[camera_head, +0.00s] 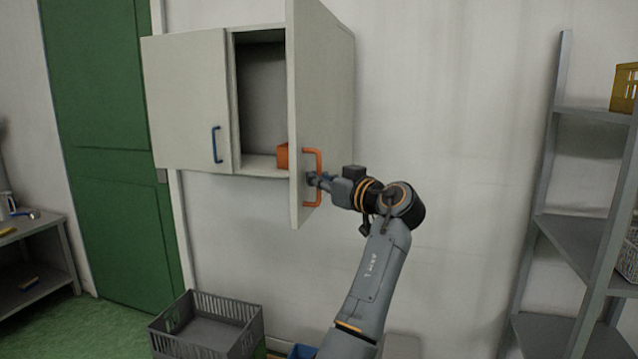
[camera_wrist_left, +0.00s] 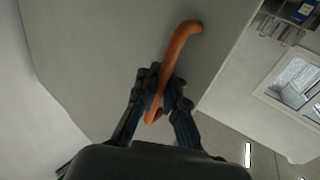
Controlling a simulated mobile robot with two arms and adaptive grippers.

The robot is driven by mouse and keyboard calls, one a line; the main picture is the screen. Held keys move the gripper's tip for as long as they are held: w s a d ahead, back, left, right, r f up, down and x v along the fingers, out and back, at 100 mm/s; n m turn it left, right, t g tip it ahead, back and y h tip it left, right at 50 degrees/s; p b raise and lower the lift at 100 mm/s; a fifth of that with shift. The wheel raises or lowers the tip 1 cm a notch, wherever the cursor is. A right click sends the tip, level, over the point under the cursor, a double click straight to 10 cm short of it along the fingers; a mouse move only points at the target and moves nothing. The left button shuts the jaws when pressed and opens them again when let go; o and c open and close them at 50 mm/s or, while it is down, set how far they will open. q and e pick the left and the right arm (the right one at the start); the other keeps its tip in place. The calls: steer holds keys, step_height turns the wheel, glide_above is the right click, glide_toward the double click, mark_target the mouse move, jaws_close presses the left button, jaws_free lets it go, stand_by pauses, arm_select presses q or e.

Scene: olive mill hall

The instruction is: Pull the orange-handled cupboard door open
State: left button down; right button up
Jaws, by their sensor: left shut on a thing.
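The cupboard door with the orange handle (camera_head: 318,165) stands swung well out from the wall cupboard. The door panel (camera_head: 300,70) is pale grey. My left gripper (camera_head: 313,180) is shut on the orange handle. In the left wrist view the handle (camera_wrist_left: 184,40) passes between the two dark fingers (camera_wrist_left: 158,97), with the door's flat face (camera_wrist_left: 95,45) behind it. The other door (camera_head: 185,100), with a blue handle (camera_head: 217,145), is closed. My right gripper is not in view.
An orange object (camera_head: 282,156) sits inside the open cupboard. A grey crate (camera_head: 207,325) stands on the floor below. A shelf rack (camera_head: 545,190) stands at the right and a bench (camera_head: 45,245) at the left. The wall right of the door is bare.

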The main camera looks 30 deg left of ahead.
arm_select(q)
steer(key=shift+d+f, duration=0.1)
steer(key=shift+f, duration=0.15)
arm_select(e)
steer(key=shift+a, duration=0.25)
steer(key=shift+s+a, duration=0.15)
arm_select(q)
steer(key=c, duration=1.7)
jaws_free()
steer(key=shift+s+r, duration=0.2)
steer(key=shift+d, duration=0.1)
steer(key=v, duration=1.2)
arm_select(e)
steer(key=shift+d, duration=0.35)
